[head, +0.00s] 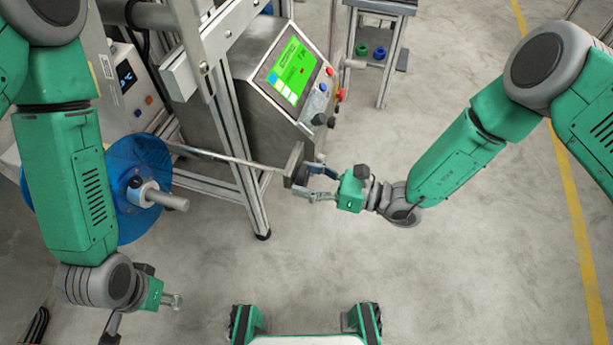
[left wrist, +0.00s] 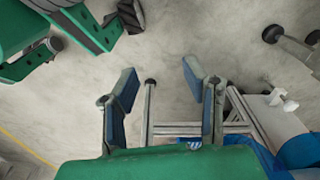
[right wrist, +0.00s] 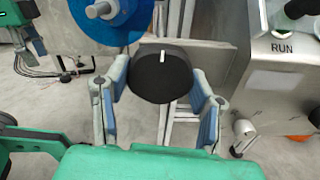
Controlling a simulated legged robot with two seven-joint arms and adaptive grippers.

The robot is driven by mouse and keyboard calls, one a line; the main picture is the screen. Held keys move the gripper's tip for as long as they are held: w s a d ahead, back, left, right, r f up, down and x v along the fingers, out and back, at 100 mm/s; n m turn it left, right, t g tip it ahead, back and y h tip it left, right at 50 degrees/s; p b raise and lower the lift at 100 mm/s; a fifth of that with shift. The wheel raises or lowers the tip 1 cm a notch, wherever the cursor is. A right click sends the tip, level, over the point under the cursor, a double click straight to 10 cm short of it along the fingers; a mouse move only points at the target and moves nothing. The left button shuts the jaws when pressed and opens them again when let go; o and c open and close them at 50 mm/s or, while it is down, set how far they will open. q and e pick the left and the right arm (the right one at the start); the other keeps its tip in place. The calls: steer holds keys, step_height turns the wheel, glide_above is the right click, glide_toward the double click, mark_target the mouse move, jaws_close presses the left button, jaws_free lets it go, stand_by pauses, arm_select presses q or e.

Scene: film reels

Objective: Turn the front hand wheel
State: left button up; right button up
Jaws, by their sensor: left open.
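The front hand wheel (right wrist: 159,80) is a black round disc with a short white mark near its top edge, standing before a grey plate in the right wrist view. In the head view the wheel (head: 297,176) is small and dark, on the plate at the end of a long rod. My right gripper (head: 312,183) is at the wheel with one finger on each side; in the right wrist view (right wrist: 158,90) narrow gaps seem to show beside the disc. My left gripper (left wrist: 160,82) is open and empty above the floor, far from the wheel.
A blue reel (head: 128,210) on a spindle stands left of the wheel. A control panel with a green screen (head: 290,70) and buttons sits above it on a metal frame (head: 245,190). A small table (head: 385,55) stands behind.

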steer(key=n+p, duration=0.2)
steer(key=n, duration=0.1)
steer(key=shift+w+d+r+p, duration=0.1)
steer(key=shift+d+p, duration=0.05)
steer(key=shift+p, duration=0.15)
steer(key=n+p, duration=0.3)
steer(key=n, duration=0.2)
steer(key=shift+n, duration=0.4)
steer(key=n+p, duration=0.3)
steer(key=n, duration=0.4)
steer(key=n+p, duration=0.1)
steer(key=n, duration=0.1)
steer(key=shift+f+n, duration=0.2)
steer(key=shift+n, duration=0.2)
steer(key=shift+p, duration=0.3)
steer(key=shift+s+f, duration=0.1)
steer(key=shift+s, duration=0.1)
steer(key=o, duration=1)
steer(key=shift+o, duration=0.8)
steer(key=shift+w, duration=0.1)
